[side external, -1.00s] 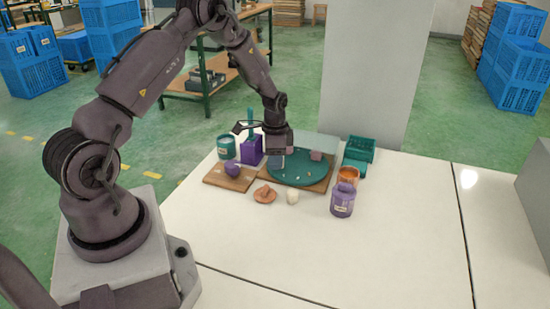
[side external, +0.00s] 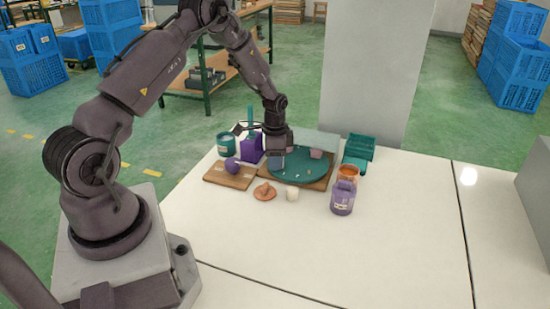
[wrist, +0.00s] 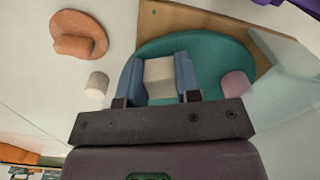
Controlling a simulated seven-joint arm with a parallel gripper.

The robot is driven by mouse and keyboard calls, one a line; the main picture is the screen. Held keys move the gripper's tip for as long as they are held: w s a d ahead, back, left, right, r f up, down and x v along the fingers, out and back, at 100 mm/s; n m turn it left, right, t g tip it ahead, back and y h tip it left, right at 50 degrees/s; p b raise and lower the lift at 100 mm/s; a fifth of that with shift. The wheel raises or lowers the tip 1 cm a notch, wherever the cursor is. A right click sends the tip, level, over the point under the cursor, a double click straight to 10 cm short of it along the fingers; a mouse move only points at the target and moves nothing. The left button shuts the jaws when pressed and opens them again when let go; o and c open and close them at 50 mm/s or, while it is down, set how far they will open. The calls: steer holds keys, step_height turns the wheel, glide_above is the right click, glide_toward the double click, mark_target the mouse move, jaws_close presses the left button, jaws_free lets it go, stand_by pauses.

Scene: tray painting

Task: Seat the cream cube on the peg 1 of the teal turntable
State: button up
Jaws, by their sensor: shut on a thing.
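My gripper (side external: 278,160) is low over the left part of the teal turntable (side external: 305,173). In the wrist view its two blue fingers (wrist: 159,70) are shut on the cream cube (wrist: 159,82), one on each side. The turntable (wrist: 215,52) shows behind and beside the cube. In the side view the fingers hide most of the cube, and I cannot tell whether it touches the turntable or a peg. A few small pale pegs show on the disc, but I cannot tell which is peg 1. A pink cube (side external: 316,153) stands on the far side of the disc.
A purple ball (side external: 231,165) on a board, a purple block (side external: 251,148) and a teal cup (side external: 226,144) stand left. A terracotta piece (side external: 265,192) and cream cylinder (side external: 292,194) lie in front. A purple jar (side external: 342,200) and green crate (side external: 358,148) stand right. The front table is clear.

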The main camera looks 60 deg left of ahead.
steer(key=o, duration=1.5)
steer(key=shift+c, duration=0.2)
steer(key=shift+r, duration=0.1)
steer(key=shift+r, duration=2.9)
